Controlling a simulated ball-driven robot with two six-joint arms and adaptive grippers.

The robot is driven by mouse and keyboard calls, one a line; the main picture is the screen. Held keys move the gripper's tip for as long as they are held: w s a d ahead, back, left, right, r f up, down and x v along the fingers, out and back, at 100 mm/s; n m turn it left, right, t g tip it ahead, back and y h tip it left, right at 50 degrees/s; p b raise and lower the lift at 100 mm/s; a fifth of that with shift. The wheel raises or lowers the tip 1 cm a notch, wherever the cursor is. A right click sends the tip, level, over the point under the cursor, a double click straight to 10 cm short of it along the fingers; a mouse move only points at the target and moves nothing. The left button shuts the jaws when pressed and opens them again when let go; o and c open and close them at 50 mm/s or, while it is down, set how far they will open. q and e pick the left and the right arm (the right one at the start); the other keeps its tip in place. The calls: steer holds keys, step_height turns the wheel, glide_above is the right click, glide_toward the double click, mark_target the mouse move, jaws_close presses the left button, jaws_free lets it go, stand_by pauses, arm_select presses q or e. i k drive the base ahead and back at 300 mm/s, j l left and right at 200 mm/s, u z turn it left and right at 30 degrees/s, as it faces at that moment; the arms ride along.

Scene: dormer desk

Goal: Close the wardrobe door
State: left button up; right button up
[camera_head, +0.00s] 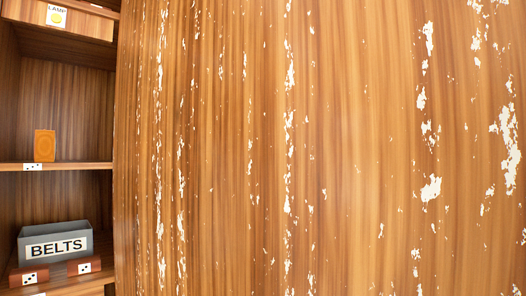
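A large wooden door panel (330,150), orange-brown with white worn patches, fills the view from left of the middle to the right edge. It is very close to the camera. Left of its edge, an open wardrobe interior (65,100) with shelves is in view. The door's handle and hinges do not show. Neither of my grippers is in view.
A shelf (80,166) holds a small orange block (44,145). Below it, a grey box labelled BELTS (56,244) stands on a lower shelf, behind dotted tags. No free floor shows.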

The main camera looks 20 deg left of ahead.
mark_target(261, 147)
steer(key=l+u, duration=0.5)
steer(key=l, duration=0.15)
steer(key=k+l+u, duration=0.15)
steer(key=l+u, duration=0.3)
steer(key=l, duration=0.15)
steer(key=l+u, duration=0.35)
steer(key=u, duration=0.15)
steer(key=l+u, duration=0.7)
steer(key=u, duration=0.25)
steer(key=k+l, duration=0.2)
steer(key=l, duration=0.2)
steer(key=k+l, duration=0.2)
steer(key=l, duration=0.15)
steer(key=k+l, duration=0.15)
steer(key=l, duration=0.15)
steer(key=k+l+z, duration=0.15)
steer(key=l, duration=0.15)
steer(key=k+l, duration=0.1)
steer(key=l, duration=0.2)
steer(key=k+l+z, duration=0.15)
steer(key=l, duration=0.2)
